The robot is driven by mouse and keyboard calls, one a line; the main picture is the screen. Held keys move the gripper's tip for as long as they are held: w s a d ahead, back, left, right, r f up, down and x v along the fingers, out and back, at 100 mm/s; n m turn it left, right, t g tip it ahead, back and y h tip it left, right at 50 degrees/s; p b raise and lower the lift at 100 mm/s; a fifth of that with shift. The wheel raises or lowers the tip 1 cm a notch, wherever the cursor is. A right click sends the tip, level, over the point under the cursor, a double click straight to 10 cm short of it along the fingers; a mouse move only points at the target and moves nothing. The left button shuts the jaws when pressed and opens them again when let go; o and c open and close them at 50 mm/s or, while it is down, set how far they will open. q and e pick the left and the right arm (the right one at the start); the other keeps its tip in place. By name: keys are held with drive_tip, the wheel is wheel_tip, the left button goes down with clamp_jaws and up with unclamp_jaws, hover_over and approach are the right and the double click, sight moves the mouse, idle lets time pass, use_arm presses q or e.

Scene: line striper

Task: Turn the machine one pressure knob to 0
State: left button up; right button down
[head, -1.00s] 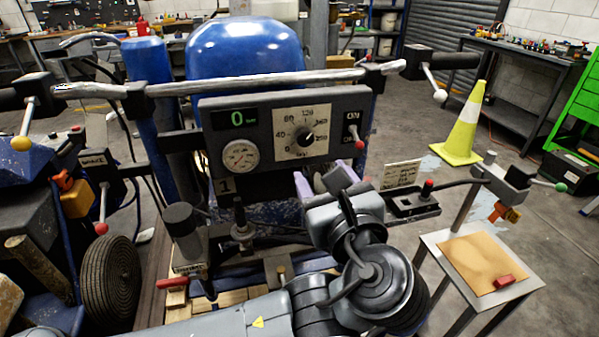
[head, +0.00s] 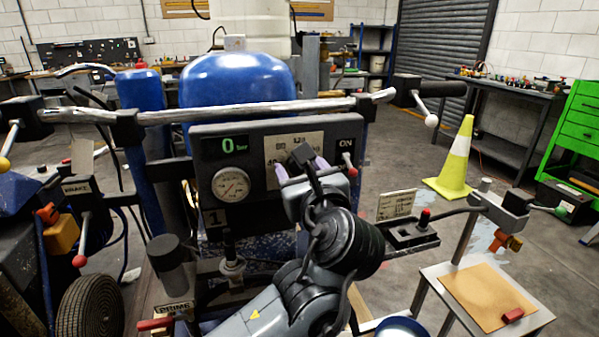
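The control panel (head: 215,172) of the machine marked 1 faces me. Its green display (head: 234,145) reads 0, and a round gauge (head: 231,186) sits below it. The pale dial plate (head: 308,141) with pressure numbers is partly covered by my gripper. The black pressure knob at its middle is hidden now; a second ago its pointer was toward the upper right. My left gripper (head: 303,168) is in front of the dial, its purple fingers apart on either side of the knob's place. Contact with the knob cannot be seen. My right gripper is not in view.
A red-tipped ON switch lever (head: 349,164) is close right of the gripper. A silver handlebar (head: 250,109) runs above the panel. A black bracket with a red button (head: 424,216) and a small side table (head: 440,300) stand to the right.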

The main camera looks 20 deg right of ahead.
use_arm(q)
drive_tip(key=shift+w, duration=0.3)
drive_tip(key=shift+c, duration=0.2)
drive_tip(key=c, duration=1)
